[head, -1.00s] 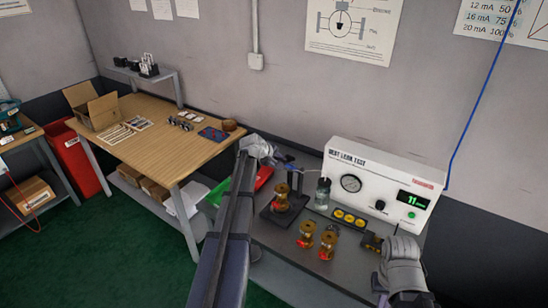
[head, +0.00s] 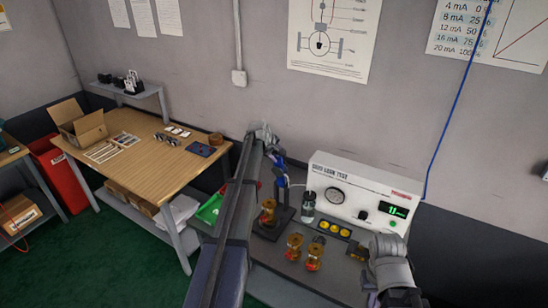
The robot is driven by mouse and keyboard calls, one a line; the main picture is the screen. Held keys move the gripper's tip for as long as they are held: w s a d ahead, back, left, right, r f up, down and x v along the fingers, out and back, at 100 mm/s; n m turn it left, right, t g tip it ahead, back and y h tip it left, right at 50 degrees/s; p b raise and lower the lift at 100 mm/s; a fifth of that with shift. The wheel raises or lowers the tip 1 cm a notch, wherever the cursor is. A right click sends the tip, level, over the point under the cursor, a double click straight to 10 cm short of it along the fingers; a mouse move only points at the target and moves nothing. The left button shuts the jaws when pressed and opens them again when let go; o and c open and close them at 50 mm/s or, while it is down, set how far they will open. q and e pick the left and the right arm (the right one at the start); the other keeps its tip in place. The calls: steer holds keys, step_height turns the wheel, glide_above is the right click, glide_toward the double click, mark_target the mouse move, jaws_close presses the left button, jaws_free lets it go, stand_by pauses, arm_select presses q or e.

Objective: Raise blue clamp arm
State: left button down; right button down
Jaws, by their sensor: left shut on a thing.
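The blue clamp arm (head: 280,183) stands upright at the rear of a dark clamp fixture (head: 268,229) on the grey bench. A brass valve (head: 268,210) with a red part sits on the fixture's base. My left gripper (head: 272,148) is at the top of the clamp arm and shut on it; my own wrist partly hides the fingers. My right gripper (head: 371,290) is low over the right front of the bench, and its fingers are too small and hidden to read.
The leak test unit (head: 362,203) stands at the back right, with a glass jar (head: 308,201) beside it. A green tray (head: 209,209) is left. A wooden table (head: 150,150) stands further left.

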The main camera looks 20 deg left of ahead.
arm_select(q)
steer(key=shift+w, duration=0.35)
steer(key=c, duration=0.8)
jaws_free()
steer(key=shift+w+f, duration=0.25)
steer(key=shift+s, duration=0.1)
arm_select(e)
steer(key=shift+w+f, duration=0.1)
steer(key=shift+w, duration=0.15)
arm_select(q)
steer(key=shift+s+r, duration=0.1)
steer(key=shift+s, duration=0.05)
arm_select(e)
steer(key=shift+s, duration=0.1)
arm_select(q)
steer(key=shift+r, duration=0.1)
steer(key=p+v, duration=0.6)
steer(key=v, duration=0.1)
steer(key=shift+s+r, duration=0.2)
steer(key=shift+r, duration=0.05)
arm_select(e)
step_height(320, 180, up, 6)
steer(key=shift+r, duration=0.2)
steer(key=shift+a, duration=0.1)
